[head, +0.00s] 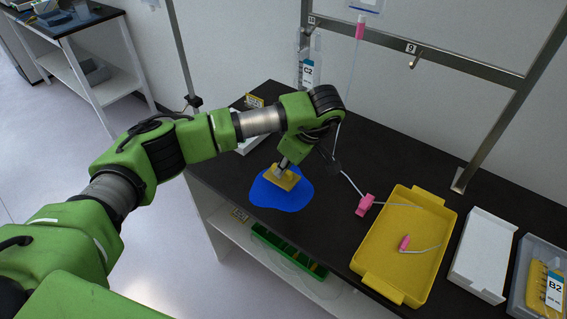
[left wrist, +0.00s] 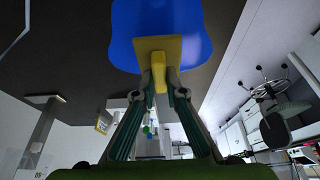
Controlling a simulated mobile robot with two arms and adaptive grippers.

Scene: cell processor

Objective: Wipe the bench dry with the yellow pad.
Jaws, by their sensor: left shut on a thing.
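The yellow pad (head: 281,178) is at the upper part of a blue wet patch (head: 282,198) on the black bench (head: 237,178). My left gripper (head: 284,164) is above the pad, shut on its upright yellow handle. In the left wrist view, the handle sits between the fingertips (left wrist: 161,88), with the pad's flat plate (left wrist: 147,47) against the blue patch (left wrist: 190,25). I cannot tell whether the plate touches the bench. Part of the patch is hidden by the pad. My right gripper is not in view.
A yellow tray (head: 364,262) holds a pink clamp (head: 404,243) and tubing. Another pink clamp (head: 365,203) lies on the bench left of it. A white tray (head: 484,253) and a clear bin labelled B2 (head: 519,302) stand to the right. A metal rack (head: 470,72) rises behind.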

